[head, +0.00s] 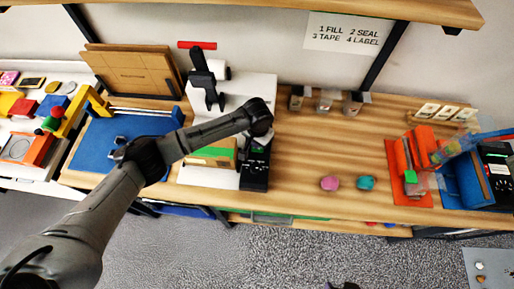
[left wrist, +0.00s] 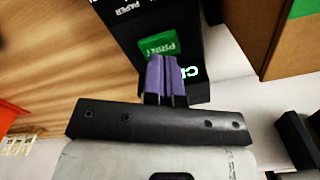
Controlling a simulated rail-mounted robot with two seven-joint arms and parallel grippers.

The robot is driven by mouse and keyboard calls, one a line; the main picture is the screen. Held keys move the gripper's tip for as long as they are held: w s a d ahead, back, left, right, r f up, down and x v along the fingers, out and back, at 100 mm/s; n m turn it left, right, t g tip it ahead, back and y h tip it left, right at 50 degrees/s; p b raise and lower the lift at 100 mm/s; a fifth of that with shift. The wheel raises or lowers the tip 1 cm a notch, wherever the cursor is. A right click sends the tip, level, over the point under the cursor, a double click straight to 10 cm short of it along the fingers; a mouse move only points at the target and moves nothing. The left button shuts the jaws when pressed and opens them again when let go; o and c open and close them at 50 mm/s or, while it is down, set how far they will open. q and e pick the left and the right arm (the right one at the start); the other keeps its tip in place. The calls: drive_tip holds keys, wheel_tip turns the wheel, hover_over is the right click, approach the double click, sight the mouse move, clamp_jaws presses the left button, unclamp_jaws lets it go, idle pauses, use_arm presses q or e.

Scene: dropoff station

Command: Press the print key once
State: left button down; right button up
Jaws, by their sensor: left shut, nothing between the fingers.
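The black label printer (head: 255,172) stands on the wooden bench at the right end of a white board. Its green print key (left wrist: 157,46), lettered PRINT, shows in the left wrist view. My left gripper (left wrist: 164,60) is shut and empty, its purple fingertips together over the key's near edge. I cannot tell whether they touch the key. My right gripper is not in view.
A cardboard box (head: 214,154) with green tape stands just left of the printer. A black press-like device (head: 205,80) is behind it. Pink (head: 329,183) and teal (head: 367,183) lumps lie to the right. The bench between the printer and the orange rack (head: 401,172) is mostly clear.

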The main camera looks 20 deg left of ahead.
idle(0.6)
use_arm(q)
drive_tip(key=shift+f, duration=0.55)
drive_tip(key=shift+f+b, duration=0.4)
drive_tip(key=shift+f, duration=0.35)
idle(0.5)
drive_tip(key=shift+r+p, duration=0.9)
drive_tip(key=shift+p, duration=0.2)
wheel_tip(320, 180, up, 5)
drive_tip(key=p, duration=0.6)
drive_tip(key=shift+r, duration=0.15)
idle(0.4)
